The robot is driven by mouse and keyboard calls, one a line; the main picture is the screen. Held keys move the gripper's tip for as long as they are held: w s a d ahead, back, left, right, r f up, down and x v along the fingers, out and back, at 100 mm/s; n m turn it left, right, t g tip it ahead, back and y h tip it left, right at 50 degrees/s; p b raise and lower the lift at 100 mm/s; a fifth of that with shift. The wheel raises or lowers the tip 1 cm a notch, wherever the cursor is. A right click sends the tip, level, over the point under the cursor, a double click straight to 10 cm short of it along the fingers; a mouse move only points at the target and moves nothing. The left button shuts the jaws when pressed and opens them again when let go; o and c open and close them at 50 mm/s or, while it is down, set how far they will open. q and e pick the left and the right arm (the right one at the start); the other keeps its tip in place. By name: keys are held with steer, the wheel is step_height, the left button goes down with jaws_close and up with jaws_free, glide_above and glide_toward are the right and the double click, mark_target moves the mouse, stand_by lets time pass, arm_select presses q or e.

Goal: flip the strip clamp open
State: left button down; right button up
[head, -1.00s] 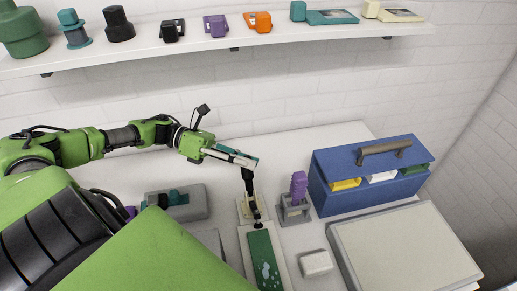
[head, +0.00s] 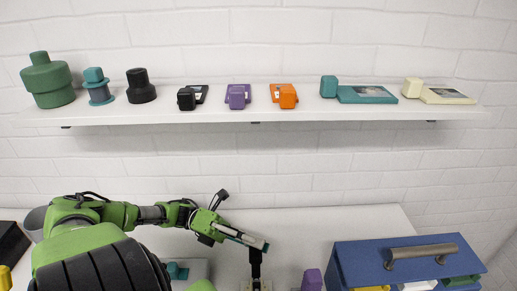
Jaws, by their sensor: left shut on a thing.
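My left gripper (head: 257,281) comes in from the left at the bottom of the head view, its dark fingers pointing down. It is shut on the strip clamp, of which only a small pale and dark part (head: 258,288) shows at the bottom edge. The fingers and the frame edge hide the rest, so how far the clamp is open cannot be told. My right gripper is not in view.
A purple block (head: 312,280) stands just right of the gripper. A blue box (head: 350,262) with a grey handle is farther right. A teal object (head: 177,271) lies left. A white shelf (head: 255,113) with several coloured items hangs on the wall above.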

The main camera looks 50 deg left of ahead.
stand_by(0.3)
arm_select(q)
steer(key=c, duration=1.8)
jaws_free()
steer(key=shift+a, duration=0.1)
steer(key=shift+v, duration=3.8)
steer(key=shift+w, duration=0.1)
